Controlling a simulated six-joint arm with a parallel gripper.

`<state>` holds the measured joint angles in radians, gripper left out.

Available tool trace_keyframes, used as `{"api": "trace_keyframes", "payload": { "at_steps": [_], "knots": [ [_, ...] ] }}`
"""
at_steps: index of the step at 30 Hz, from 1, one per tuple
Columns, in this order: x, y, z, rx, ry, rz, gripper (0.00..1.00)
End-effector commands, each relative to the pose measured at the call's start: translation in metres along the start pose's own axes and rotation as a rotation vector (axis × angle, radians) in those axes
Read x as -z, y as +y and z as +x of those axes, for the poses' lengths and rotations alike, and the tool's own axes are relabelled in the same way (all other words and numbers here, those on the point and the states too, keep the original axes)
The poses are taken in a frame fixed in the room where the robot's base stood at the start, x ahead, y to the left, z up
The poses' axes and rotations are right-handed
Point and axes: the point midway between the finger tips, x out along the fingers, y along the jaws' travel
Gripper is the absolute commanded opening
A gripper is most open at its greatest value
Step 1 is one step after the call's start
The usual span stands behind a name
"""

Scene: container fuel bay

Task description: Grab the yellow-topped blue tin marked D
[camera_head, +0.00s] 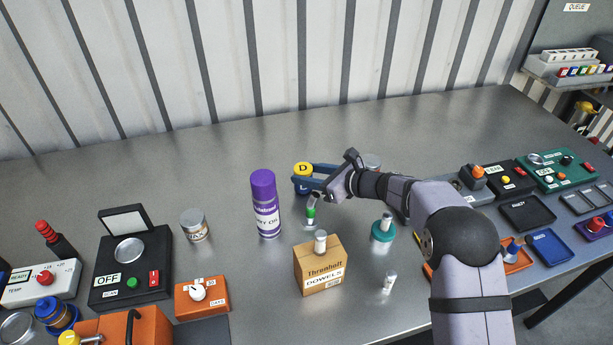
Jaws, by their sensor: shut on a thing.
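The blue tin with a yellow top marked D (303,169) stands near the middle of the metal table, behind the cardboard box and right of the purple-capped can. The fingers and part of my arm hide much of the tin's side. I cannot tell whether the tin's base touches the table.
A purple-capped can (265,205) stands close on the left. A green-banded vial (310,214) and a Dowels box (320,267) are in front. A teal-based bottle (383,229) stands to the right. The table behind the tin is mostly clear.

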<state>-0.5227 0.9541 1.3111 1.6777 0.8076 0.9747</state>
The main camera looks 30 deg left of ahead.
Motion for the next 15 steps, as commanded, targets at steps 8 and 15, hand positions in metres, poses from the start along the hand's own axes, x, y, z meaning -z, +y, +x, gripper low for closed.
{"api": "trace_keyframes", "payload": {
  "at_steps": [8,15],
  "knots": [
    [-0.033,-0.001,-0.013,0.001,-0.005,-0.006,0.13],
    [-0.07,0.0,-0.028,0.002,-0.005,-0.005,0.13]
  ]
}}
